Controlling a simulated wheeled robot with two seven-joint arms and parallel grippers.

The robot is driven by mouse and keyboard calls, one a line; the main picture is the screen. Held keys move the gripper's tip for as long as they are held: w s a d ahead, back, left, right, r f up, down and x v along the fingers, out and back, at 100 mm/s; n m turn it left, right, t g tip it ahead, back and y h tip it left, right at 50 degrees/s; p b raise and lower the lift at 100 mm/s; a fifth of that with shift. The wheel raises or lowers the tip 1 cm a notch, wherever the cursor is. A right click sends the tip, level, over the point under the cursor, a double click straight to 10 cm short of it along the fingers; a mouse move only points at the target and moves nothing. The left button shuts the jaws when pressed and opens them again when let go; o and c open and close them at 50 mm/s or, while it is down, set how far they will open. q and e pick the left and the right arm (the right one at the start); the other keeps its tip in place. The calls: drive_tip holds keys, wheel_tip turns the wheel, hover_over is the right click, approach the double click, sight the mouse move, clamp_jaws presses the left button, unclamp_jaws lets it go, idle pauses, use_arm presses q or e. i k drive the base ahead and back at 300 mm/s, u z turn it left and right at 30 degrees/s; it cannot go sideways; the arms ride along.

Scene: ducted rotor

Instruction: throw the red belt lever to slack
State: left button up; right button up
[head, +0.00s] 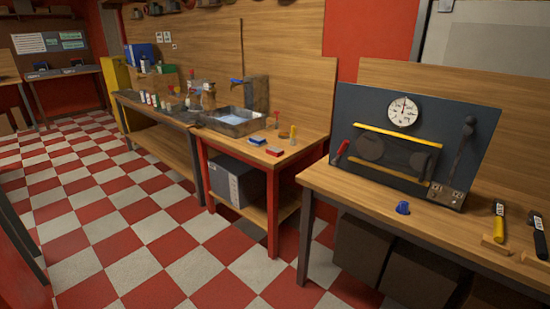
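The red belt lever (340,153) sticks out at the left edge of a dark panel (455,110) that stands upright on the wooden bench at the right. It tilts with its red handle up and to the right. The panel carries two dark round pulleys, a yellow bar (398,134) above them, a round white gauge (404,109) and a black lever (465,137) at its right side. A second yellow strip runs low on the panel. Neither of my grippers is in view.
A blue cup-like piece (402,208) stands on the bench (350,192) before the panel. A yellow-handled tool (498,222) and a black-handled tool (539,235) are at the right. A second bench with a metal basin (233,122) stands left. The checkered floor (150,235) is clear.

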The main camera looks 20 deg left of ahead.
sight(346, 142)
drive_tip(key=u, duration=0.2)
drive_tip(key=k, duration=0.25)
drive_tip(key=z, duration=0.9)
drive_tip(key=i, duration=1.45)
drive_tip(key=u, duration=0.75)
drive_tip(key=i, duration=0.45)
drive_tip(key=u, duration=0.35)
